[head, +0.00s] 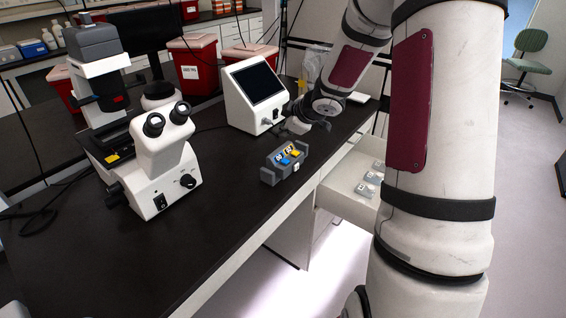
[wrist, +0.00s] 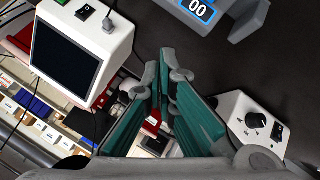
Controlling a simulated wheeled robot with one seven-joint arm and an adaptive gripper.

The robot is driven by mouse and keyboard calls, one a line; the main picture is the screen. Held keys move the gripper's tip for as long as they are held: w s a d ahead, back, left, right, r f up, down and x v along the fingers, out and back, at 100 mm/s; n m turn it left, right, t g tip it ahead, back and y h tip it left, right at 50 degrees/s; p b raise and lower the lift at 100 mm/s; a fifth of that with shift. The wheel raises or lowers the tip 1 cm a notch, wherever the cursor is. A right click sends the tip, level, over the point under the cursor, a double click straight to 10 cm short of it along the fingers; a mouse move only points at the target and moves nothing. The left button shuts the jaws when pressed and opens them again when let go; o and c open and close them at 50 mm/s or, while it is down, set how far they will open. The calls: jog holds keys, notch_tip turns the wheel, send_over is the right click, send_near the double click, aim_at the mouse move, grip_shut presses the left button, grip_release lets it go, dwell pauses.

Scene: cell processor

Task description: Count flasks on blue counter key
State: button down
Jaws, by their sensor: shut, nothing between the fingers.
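The tally counter (head: 284,163) is a grey block on the black bench, with a blue key and a yellow key side by side on top and a small display behind each. In the wrist view, part of the counter (wrist: 243,22) shows at the top edge, and its blue-framed display reads 00. My gripper (head: 290,127) is above the bench, behind the counter and apart from it. In the wrist view, my gripper (wrist: 164,72) has its teal-padded fingers close together and holds nothing. Flat pale pieces (head: 365,189), possibly flasks, lie in the open drawer.
A white microscope (head: 165,165) stands left of the counter. A white device with a dark screen (head: 253,92) stands behind it. Red bins (head: 190,62) line the back. The open drawer (head: 343,205) juts out at right. Bare bench lies in front of the counter.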

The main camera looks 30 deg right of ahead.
jog(key=b, duration=0.6)
send_over(278, 157)
jog(key=s, duration=0.3)
jog(key=shift+w+d+f, duration=0.1)
jog(key=shift+f, duration=1.25)
jog(key=shift+w+d+f, duration=0.1)
jog(key=shift+f, duration=1.2)
jog(key=shift+s+a+f+b, duration=0.1)
jog(key=shift+s+f+b, duration=0.05)
jog(key=shift+f+b, duration=1.05)
jog(key=shift+f, duration=0.1)
jog(key=shift+f, duration=0.35)
jog(key=shift+f+b, duration=0.3)
jog(key=shift+f, duration=0.05)
jog(key=shift+r, duration=0.2)
jog(key=shift+r+p, duration=0.6)
jog(key=shift+p, duration=0.45)
jog(key=shift+f, duration=0.15)
jog(key=shift+f, duration=0.3)
